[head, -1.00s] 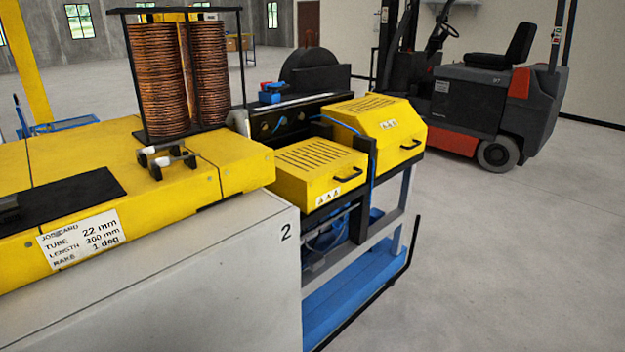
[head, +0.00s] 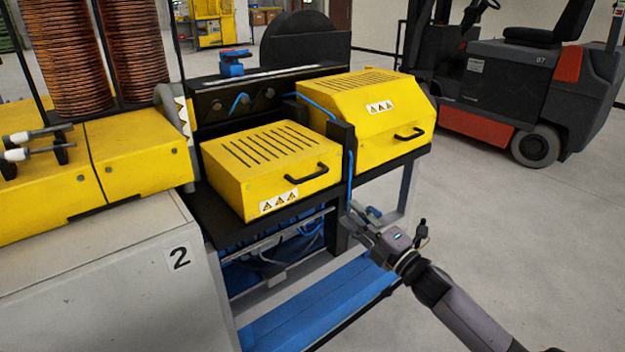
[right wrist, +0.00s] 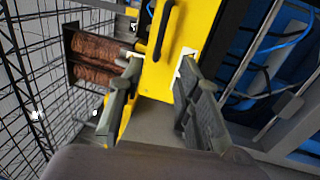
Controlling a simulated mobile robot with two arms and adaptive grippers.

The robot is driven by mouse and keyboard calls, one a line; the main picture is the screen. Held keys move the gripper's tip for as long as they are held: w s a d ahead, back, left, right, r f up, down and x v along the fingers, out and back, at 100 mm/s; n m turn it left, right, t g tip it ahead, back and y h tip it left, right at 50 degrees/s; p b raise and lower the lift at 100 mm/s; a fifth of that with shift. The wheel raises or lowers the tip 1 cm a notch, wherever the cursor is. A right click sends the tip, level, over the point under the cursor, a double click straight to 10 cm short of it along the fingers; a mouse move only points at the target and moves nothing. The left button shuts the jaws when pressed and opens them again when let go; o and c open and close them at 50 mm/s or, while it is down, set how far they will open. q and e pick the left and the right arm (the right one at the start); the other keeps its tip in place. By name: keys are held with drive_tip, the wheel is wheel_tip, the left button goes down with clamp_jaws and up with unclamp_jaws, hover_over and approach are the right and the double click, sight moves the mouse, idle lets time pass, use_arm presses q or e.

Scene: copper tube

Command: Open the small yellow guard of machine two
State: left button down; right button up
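The small yellow guard (head: 250,185) of machine two is the slotted box on the left, lying closed, with a black handle (head: 307,173) on its front. In the right wrist view the guard (right wrist: 195,30) is ahead, its handle (right wrist: 161,35) at the top between my fingers. My right gripper (head: 362,222) is below and right of the handle in the head view. Its fingers are spread and empty in the right wrist view (right wrist: 160,65), apart from the handle. My left gripper is not in view.
The larger yellow guard (head: 370,110) is just right, closed, with a black post and blue hose (head: 349,170) between them. A sign "2" (head: 179,257) marks the grey cabinet. A forklift (head: 520,90) stands behind right. The floor (head: 530,230) in front is clear.

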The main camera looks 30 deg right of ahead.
sight(312, 176)
drive_tip(key=p+x, duration=0.2)
drive_tip(key=x, duration=1.4)
drive_tip(key=shift+w+f, duration=0.1)
drive_tip(key=shift+w, duration=0.3)
clamp_jaws()
